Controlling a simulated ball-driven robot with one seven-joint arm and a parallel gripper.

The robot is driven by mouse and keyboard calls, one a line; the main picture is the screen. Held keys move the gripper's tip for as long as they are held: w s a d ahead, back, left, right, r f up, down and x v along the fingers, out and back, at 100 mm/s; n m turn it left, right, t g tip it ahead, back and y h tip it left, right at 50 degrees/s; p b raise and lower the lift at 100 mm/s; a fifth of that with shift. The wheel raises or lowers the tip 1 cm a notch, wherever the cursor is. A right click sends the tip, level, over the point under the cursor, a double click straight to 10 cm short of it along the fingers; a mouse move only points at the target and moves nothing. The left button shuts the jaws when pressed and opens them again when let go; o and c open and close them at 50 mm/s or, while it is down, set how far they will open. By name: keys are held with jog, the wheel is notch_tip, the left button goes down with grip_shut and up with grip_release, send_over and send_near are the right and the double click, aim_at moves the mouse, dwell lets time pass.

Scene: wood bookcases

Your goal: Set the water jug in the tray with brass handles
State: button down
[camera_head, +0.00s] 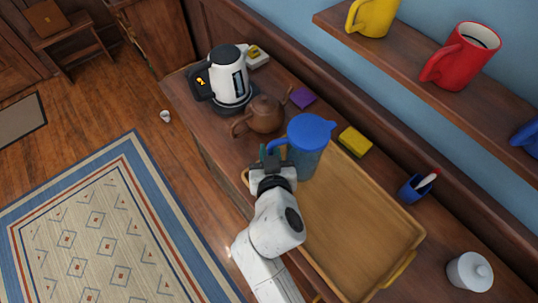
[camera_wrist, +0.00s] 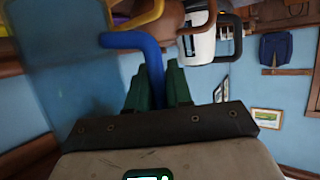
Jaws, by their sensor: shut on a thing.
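The water jug (camera_head: 306,158) has a clear blue body, a blue lid and a blue handle. It stands out over the far end of the wooden tray (camera_head: 365,225); I cannot tell whether its base touches the tray. The tray has a brass handle (camera_head: 402,268) at its near end. My gripper (camera_head: 271,160) is shut on the jug's handle, on its left side. In the wrist view the green fingers (camera_wrist: 160,88) close on the blue handle (camera_wrist: 150,60), and the jug's body (camera_wrist: 60,55) looks upright relative to the furniture only in part, being cut off.
A brown teapot (camera_head: 264,114) and a white kettle (camera_head: 230,76) stand beyond the tray. A yellow sponge (camera_head: 355,141), a blue cup with a pen (camera_head: 414,188) and a white lidded jar (camera_head: 470,271) lie along its right. A shelf with mugs (camera_head: 465,55) overhangs. The tray's middle is clear.

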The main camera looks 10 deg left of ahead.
jog(key=shift+w+a+f, duration=0.1)
jog(key=shift+w+f, duration=0.1)
jog(key=shift+f, duration=0.5)
jog(key=shift+w+a+f, duration=0.1)
jog(key=shift+w+f, duration=0.05)
jog(key=shift+f, duration=0.6)
jog(key=shift+w+a+f, duration=0.1)
jog(key=shift+w+f, duration=0.1)
jog(key=shift+f, duration=0.5)
jog(key=shift+f+b, duration=0.2)
jog(key=shift+b, duration=0.3)
jog(key=c, duration=1)
grip_release()
jog(key=shift+d, duration=0.1)
jog(key=shift+c, duration=0.2)
jog(key=shift+r, duration=0.2)
jog(key=b+v, duration=0.1)
jog(key=v, duration=1.1)
